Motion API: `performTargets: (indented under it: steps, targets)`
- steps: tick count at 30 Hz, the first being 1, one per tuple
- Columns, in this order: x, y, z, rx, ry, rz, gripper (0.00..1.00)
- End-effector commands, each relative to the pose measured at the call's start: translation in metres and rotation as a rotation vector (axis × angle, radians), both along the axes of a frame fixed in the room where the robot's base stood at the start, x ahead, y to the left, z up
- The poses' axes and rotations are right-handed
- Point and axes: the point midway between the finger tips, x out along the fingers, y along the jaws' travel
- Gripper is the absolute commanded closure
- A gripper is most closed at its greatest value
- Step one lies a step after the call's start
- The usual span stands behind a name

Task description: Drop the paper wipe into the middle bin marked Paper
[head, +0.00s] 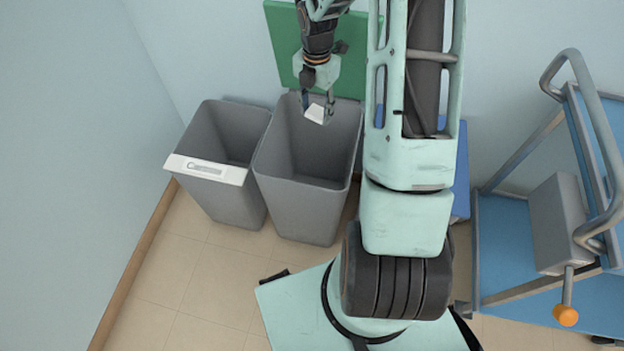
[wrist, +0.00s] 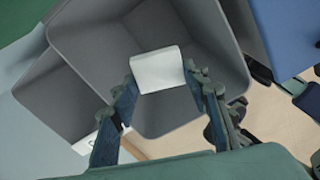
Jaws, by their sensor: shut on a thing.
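The white paper wipe (head: 315,114) is held between the fingertips of my gripper (head: 318,106). In the wrist view the wipe (wrist: 158,68) is a small pale folded piece, and the gripper (wrist: 160,82) is shut on it. The middle bin (head: 302,205) is a tall grey open container with a raised green lid (head: 283,42) behind it. The gripper and wipe are over its open mouth, toward the back. The wrist view looks down into the grey bin (wrist: 215,45) beyond the wipe. I cannot see a Paper label on it.
A grey bin (head: 222,195) with a white label strip (head: 207,169) stands close on the left. A blue part (head: 461,175) shows at the right behind my arm. A blue cart (head: 520,270) with grey rails stands farther right. Walls are behind and at left.

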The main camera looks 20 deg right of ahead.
Motion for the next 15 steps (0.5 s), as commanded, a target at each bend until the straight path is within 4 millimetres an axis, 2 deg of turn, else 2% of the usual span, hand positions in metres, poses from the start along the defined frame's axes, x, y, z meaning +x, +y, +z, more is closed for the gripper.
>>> performTargets:
  steps: [1, 6, 15]
  targets:
    - [0.0, 0.0, -0.013, 0.0, 0.001, 0.0, 0.65]
    - [0.0, 0.0, -0.027, 0.0, 0.001, 0.0, 0.65]
    - [0.0, 0.0, -0.029, 0.001, 0.001, 0.0, 0.65]
